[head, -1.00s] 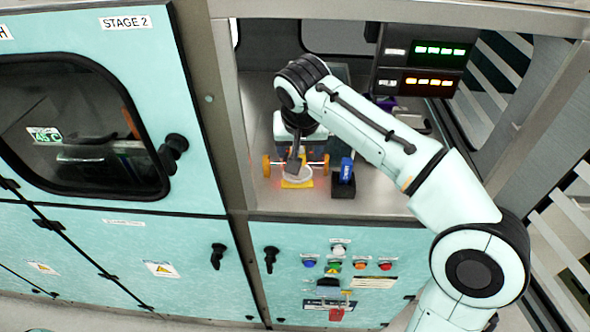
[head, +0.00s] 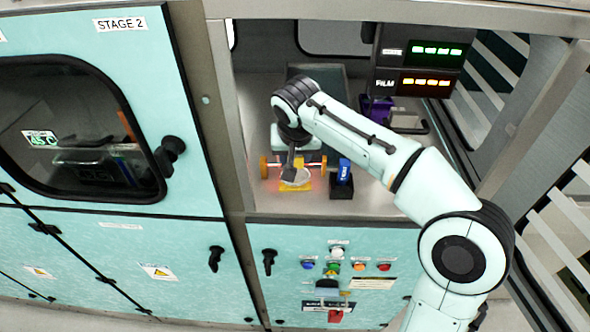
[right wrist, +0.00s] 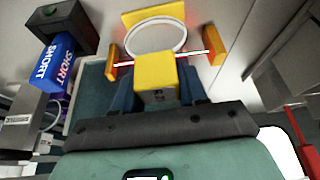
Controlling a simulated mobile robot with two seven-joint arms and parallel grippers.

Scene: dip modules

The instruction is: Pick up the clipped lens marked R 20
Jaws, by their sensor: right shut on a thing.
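The clipped lens is a clear round disc (right wrist: 158,38) with a pale rim and a yellow clip block (right wrist: 156,78). My right gripper (right wrist: 157,92) is shut on the yellow clip, with its dark fingers on either side. In the head view my right gripper (head: 289,168) points down, with the lens (head: 297,178) just below it over a yellow plate (head: 303,187). I cannot tell whether the lens touches the plate. The R 20 mark is not readable. My left gripper is not in view.
Two yellow-orange posts (head: 264,167) (head: 323,166) flank the lens, with a red-white glowing line between them. A blue SHORT box (head: 344,170) stands in a black holder (head: 341,188) close to the right. A display panel (head: 418,65) hangs above. The cabinet's metal frame (head: 228,120) bounds the left.

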